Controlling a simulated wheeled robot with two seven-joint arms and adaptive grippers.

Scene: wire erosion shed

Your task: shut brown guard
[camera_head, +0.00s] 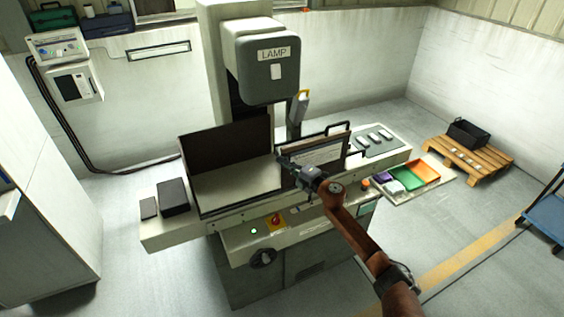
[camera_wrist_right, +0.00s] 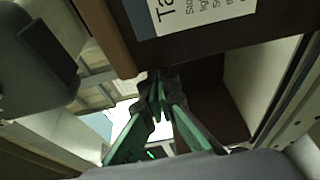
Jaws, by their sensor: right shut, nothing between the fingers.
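The brown guard (camera_head: 318,154), a panel with a dark handle on top and a pale notice on its face, stands upright over the right part of the machine bed. The left part of the bed is uncovered. In the right wrist view the guard (camera_wrist_right: 120,30) fills the top, with part of its printed notice showing. My right gripper (camera_head: 284,161) is shut and empty at the guard's left edge. In the wrist view its closed fingertips (camera_wrist_right: 158,82) are just below the guard's edge; I cannot tell whether they touch. My left gripper is out of view.
A grey machine head labelled LAMP (camera_head: 266,70) overhangs the bed. A dark brown panel (camera_head: 225,143) stands behind the bed's left part. A black box (camera_head: 173,197) sits on the left ledge. Coloured trays (camera_head: 408,177) lie at the right. A pallet (camera_head: 468,158) stands farther right.

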